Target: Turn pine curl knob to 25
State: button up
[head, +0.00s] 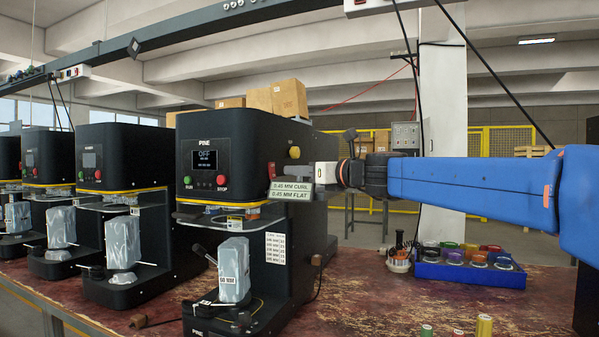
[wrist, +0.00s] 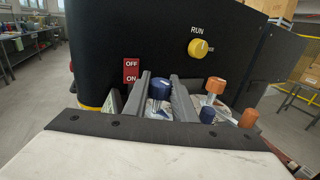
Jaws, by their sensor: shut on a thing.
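The PINE machine (head: 235,150) is the black seamer in the middle of the head view, its display reading OFF. A sign (head: 290,190) on its right side reads CURL above FLAT; its figures are small. In the wrist view, my gripper (wrist: 161,92) has its two grey fingers on either side of a blue-topped knob (wrist: 159,87) and is shut on it. Which setting this knob belongs to, and its scale reading, cannot be seen.
An orange-topped knob (wrist: 214,87) stands just right of my fingers. The yellow RUN selector (wrist: 198,48) and a red OFF/ON plate (wrist: 131,71) are on the panel behind. A blue tray (head: 470,273) of coloured pots sits on the bench at right.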

jog(key=m+t+h, duration=0.3)
jog(key=m+h, duration=0.1)
jog(key=h, duration=0.1)
jog(key=shift+s+a+r+t, duration=0.1)
jog(key=shift+a+t, duration=0.1)
jog(key=shift+t, duration=0.2)
jog(key=shift+m+t+h, duration=0.5)
jog(key=shift+m+h, duration=0.2)
jog(key=shift+h, duration=0.3)
jog(key=shift+d+m+t+h, duration=0.15)
jog(key=shift+m+t+h, duration=0.35)
jog(key=shift+m+h, duration=1.4)
jog(key=shift+h, duration=0.7)
jog(key=o, duration=0.8)
jog(key=shift+c, duration=0.2)
jog(key=s, duration=1.7)
jog(key=shift+d, duration=0.45)
jog(key=shift+s, duration=0.1)
